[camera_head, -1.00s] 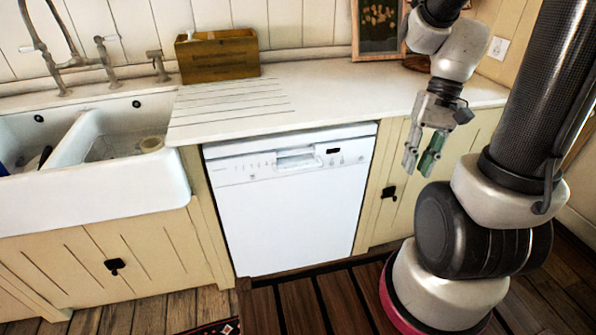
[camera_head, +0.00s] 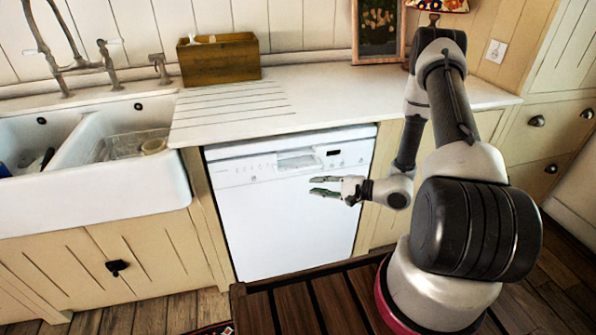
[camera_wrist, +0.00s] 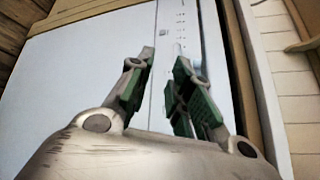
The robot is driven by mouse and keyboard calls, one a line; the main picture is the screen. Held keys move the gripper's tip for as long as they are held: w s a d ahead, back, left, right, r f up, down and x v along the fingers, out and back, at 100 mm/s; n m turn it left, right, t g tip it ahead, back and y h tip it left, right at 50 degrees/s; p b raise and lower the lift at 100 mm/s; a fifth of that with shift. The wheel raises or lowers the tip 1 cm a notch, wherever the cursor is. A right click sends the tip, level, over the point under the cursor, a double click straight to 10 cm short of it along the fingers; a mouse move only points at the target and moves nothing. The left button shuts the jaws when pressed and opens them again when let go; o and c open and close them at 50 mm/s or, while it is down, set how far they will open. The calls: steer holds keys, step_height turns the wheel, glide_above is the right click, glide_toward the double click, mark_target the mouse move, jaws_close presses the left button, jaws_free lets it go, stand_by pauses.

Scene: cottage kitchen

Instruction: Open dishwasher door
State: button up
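The white dishwasher (camera_head: 280,225) stands under the counter with its door shut and upright. Its control strip with a recessed handle (camera_head: 297,160) runs along the top of the front. My gripper (camera_head: 312,186) is in front of the door's upper part, a little below the handle, with its fingers pointing left. The fingers are apart with nothing between them. In the wrist view my gripper (camera_wrist: 165,75) shows two green-padded fingers with a gap, and the dishwasher front (camera_wrist: 80,75) lies beyond them. I cannot tell whether a fingertip touches the door.
A white counter (camera_head: 330,90) lies above the dishwasher, with a wooden box (camera_head: 218,60) and a framed picture (camera_head: 378,30) at the back. A white double sink (camera_head: 125,190) is at the left.

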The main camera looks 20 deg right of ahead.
mark_target(300, 170)
steer(key=w+a, duration=0.1)
steer(key=w, duration=0.2)
steer(key=w+a+n+t, duration=0.1)
steer(key=w, duration=0.2)
steer(key=w+a+n+t+h, duration=0.1)
steer(key=w+a, duration=0.1)
steer(key=w, duration=0.1)
steer(key=shift+r, duration=0.1)
steer(key=shift+c, duration=0.3)
jaws_close()
